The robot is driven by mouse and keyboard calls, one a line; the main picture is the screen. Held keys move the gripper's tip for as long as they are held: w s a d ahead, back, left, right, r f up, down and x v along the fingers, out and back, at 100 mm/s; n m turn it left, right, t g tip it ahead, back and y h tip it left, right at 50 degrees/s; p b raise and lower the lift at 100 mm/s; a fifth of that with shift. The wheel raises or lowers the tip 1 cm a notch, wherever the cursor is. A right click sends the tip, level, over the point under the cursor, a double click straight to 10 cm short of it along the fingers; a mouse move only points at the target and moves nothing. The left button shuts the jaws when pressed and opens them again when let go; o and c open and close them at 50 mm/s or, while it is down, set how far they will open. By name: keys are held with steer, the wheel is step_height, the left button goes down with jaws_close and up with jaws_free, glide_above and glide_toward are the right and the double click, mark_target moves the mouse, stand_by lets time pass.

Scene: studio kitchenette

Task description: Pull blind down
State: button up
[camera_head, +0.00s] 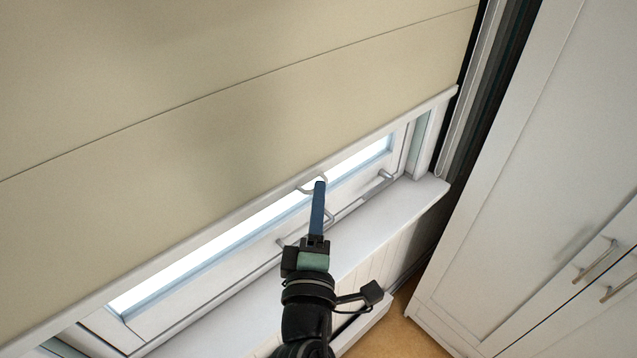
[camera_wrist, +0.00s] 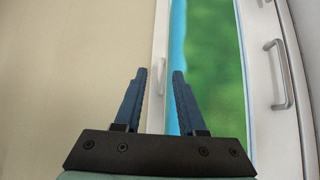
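The beige blind (camera_head: 230,150) covers most of the window, and its white bottom bar (camera_head: 215,240) hangs above the sill with a strip of bright glass below. In the wrist view my gripper (camera_wrist: 159,72) is open, with a gap between the fingertips.
The window frame has metal handles, one (camera_head: 385,178) at right and one (camera_wrist: 285,88) in the wrist view. A white sill (camera_head: 400,208) runs below. A white cabinet (camera_head: 540,170) with handles stands at right. Some wooden floor (camera_head: 395,335) shows at the bottom.

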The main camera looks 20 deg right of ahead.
steer(key=shift+x, duration=1.05)
jaws_close()
stand_by(0.7)
